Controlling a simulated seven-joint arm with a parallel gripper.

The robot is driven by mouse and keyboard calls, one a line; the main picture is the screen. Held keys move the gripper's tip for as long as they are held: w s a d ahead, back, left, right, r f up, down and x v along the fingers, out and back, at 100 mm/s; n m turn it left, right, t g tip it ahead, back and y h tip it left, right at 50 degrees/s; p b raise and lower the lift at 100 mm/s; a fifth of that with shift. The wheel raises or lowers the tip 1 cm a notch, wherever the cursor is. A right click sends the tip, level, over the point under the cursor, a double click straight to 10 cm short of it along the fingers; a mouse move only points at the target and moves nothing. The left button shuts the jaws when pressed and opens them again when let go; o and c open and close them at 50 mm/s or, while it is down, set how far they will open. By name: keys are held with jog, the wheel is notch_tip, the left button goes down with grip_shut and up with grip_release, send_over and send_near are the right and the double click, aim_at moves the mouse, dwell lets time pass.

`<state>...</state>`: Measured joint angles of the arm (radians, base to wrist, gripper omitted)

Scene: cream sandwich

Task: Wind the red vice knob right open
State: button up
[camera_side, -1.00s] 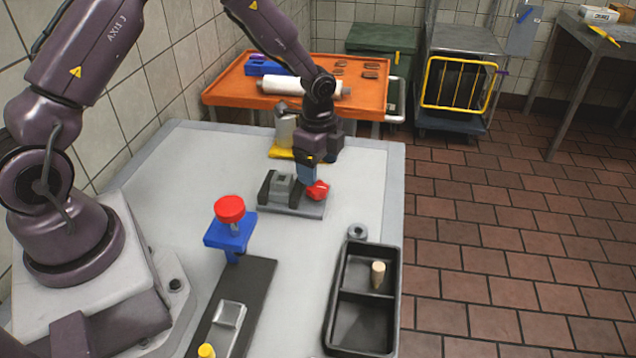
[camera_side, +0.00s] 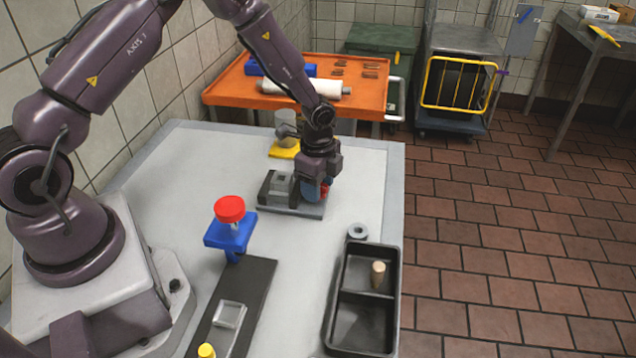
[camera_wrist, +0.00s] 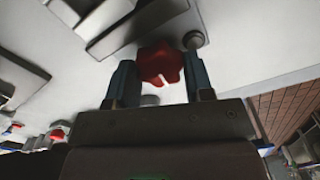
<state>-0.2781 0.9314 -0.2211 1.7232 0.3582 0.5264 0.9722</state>
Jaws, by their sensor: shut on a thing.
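The grey vice (camera_side: 283,190) sits on the white table. Its red knob (camera_side: 324,191) is at its right end, mostly hidden by my gripper. In the wrist view the red, lobed knob (camera_wrist: 160,66) lies between the two blue fingers, and the vice body (camera_wrist: 130,25) runs up behind it. My gripper (camera_side: 313,190) is down at the knob and shut on it; the fingers also show in the wrist view (camera_wrist: 160,85), one on each side of the knob.
A red-topped blue stand (camera_side: 230,232) stands in front of the vice. A black two-part tray (camera_side: 330,335) holding a peg, and a grey ring (camera_side: 357,231), are at front right. A yellow-based grey item (camera_side: 284,151) stands close behind. Bare tabletop lies right of the vice.

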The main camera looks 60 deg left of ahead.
jog(key=shift+n, duration=0.4)
jog(key=n, duration=0.3)
jog(key=shift+n, duration=0.4)
jog(key=n, duration=0.5)
jog(key=shift+a+n, duration=0.1)
jog(key=shift+n, duration=0.3)
jog(key=o, duration=0.9)
jog(key=shift+a, duration=0.1)
jog(key=shift+a+r, duration=0.1)
